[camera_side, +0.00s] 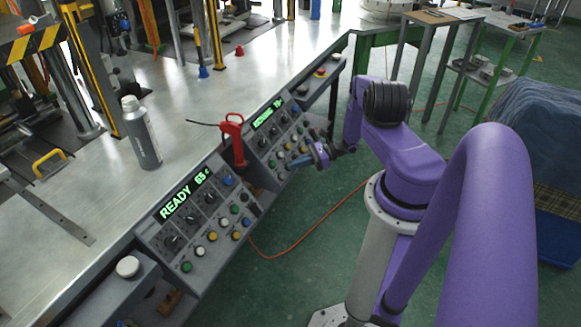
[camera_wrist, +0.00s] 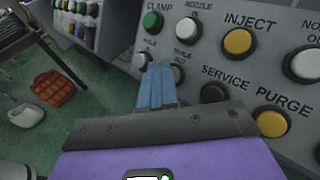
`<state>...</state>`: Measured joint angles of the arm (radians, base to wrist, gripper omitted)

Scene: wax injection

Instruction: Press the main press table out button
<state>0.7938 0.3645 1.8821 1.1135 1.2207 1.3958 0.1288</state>
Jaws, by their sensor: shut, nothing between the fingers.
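My gripper (camera_side: 292,163) is at the lower part of the far control panel (camera_side: 275,140) in the side view. In the wrist view its blue fingers (camera_wrist: 158,68) are together, with nothing between them. They lie over the lower-left buttons of the panel (camera_wrist: 215,60), by small labels that seem to read TABLE IN and TABLE OUT. A pale button (camera_wrist: 140,61) shows partly at the left of the fingertips. The button under the TABLE OUT label is mostly hidden by the fingers. I cannot tell whether the fingertips touch a button.
Around the fingers are the green CLAMP button (camera_wrist: 152,21), white nozzle button (camera_wrist: 188,30), yellow INJECT button (camera_wrist: 238,42), black SERVICE button (camera_wrist: 214,92) and yellow PURGE button (camera_wrist: 272,122). A red-handled tool (camera_side: 234,140) stands between the two panels. A nearer panel reads READY (camera_side: 175,203).

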